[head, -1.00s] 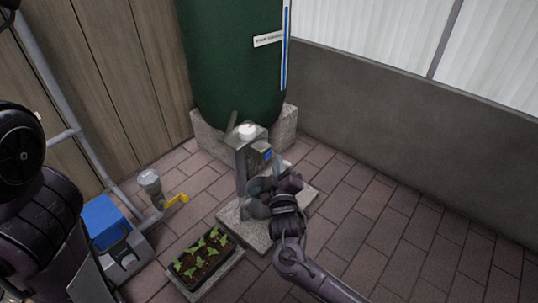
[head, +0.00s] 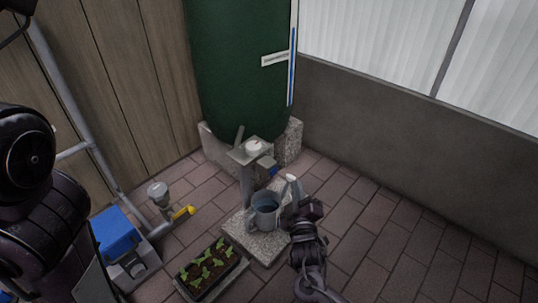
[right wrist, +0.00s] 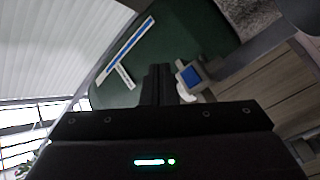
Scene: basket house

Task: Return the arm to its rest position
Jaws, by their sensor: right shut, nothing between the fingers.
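My right gripper (head: 308,208) is at the lower middle of the head view, just right of a grey watering can (head: 265,214). In the right wrist view its fingers (right wrist: 158,85) are together with nothing between them. The can stands upright on a stone slab (head: 268,246) below the tap post (head: 247,182), its pale spout rising on the right, close to the gripper. I cannot tell whether they touch. Dark links of my own show at the left edge, but my left gripper is not in view.
A green tank (head: 240,75) stands on stone blocks behind the post. A seedling tray (head: 208,268), a blue-and-grey box (head: 117,232) and a pipe with a yellow handle (head: 184,212) are to the left. The paved floor (head: 400,235) at right is clear up to the grey wall (head: 420,140).

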